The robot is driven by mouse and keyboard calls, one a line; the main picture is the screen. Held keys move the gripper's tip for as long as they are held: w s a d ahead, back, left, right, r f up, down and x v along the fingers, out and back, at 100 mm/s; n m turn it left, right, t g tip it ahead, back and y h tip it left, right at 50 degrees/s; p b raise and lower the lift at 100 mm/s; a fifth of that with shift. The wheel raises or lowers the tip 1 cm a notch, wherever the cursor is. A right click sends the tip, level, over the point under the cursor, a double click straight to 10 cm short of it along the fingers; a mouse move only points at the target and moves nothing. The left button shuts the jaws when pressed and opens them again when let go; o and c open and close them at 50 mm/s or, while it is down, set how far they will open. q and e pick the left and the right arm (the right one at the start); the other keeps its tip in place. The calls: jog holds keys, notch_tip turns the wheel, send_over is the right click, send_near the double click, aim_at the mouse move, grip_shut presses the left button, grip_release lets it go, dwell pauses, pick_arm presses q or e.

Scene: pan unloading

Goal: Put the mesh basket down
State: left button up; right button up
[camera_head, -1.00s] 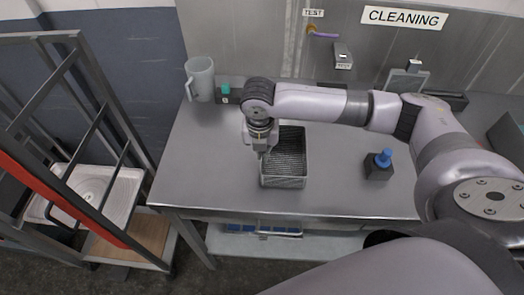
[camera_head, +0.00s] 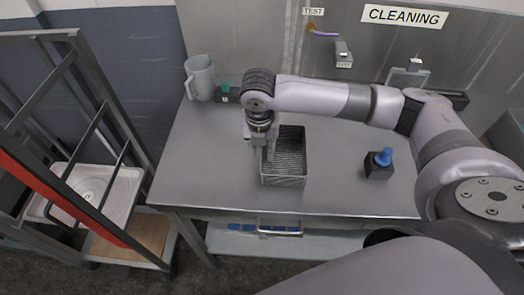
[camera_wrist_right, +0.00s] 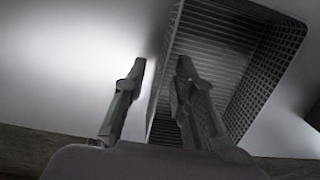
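The mesh basket (camera_head: 285,165) is a dark grey rectangular wire basket, empty, standing upright on the steel table (camera_head: 210,175). My right gripper (camera_head: 263,150) is at the basket's left wall, pointing down. In the right wrist view my right gripper (camera_wrist_right: 160,68) is open, with a clear gap between its fingers. One finger is outside the basket (camera_wrist_right: 222,45) over the table, and the other is on its inner side, with the wall between them. My left gripper is not in view.
A grey jug (camera_head: 202,78) and a small box with a green top (camera_head: 224,92) stand at the table's back left. A black block with a blue knob (camera_head: 379,165) stands right of the basket. A dark metal rack (camera_head: 95,130) is at the left.

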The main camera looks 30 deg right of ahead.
notch_tip(320, 180, up, 10)
jog(key=b, duration=0.1)
jog(key=shift+s+a, duration=0.45)
